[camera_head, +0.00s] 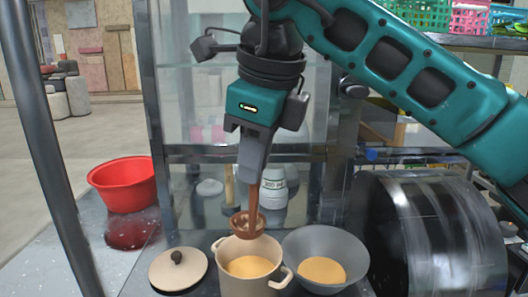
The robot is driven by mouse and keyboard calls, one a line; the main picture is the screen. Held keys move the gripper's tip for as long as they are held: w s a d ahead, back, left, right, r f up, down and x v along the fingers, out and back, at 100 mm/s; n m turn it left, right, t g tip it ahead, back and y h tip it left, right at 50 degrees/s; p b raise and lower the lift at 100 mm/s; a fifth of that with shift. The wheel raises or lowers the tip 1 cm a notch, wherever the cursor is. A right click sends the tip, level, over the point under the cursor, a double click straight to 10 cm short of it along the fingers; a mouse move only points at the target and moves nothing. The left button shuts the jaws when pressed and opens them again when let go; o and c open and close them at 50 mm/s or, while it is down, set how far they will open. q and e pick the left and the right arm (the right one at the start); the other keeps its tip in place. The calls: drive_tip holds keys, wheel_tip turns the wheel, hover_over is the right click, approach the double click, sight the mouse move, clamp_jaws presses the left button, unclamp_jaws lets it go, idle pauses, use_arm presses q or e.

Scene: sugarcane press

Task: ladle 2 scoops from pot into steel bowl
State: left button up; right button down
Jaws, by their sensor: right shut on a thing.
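The beige pot (242,287) stands at the bottom centre of the head view, uncovered, with yellowish liquid (249,267) inside. The grey steel bowl (347,245) stands just right of the pot and also holds some yellowish liquid (322,270). My right gripper (254,172) is shut on the handle of a brown ladle (248,222). The ladle hangs down, with its cup above the back of the pot's opening. Whether the cup holds liquid cannot be told. My left gripper is not in view.
A pot lid (178,269) with a dark knob lies left of the pot. A red basin (124,184) stands at the left. A white container (274,188) stands behind the ladle. A dark metal drum (428,235) is close to the bowl's right.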

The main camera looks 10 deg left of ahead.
sight(255, 216)
drive_tip(key=shift+s+f, duration=0.1)
drive_tip(key=shift+f, duration=0.7)
wheel_tip(255, 216, down, 7)
drive_tip(key=b, duration=0.3)
wheel_tip(255, 216, down, 5)
drive_tip(key=b, duration=0.4)
drive_tip(key=shift+r, duration=0.1)
idle(0.7)
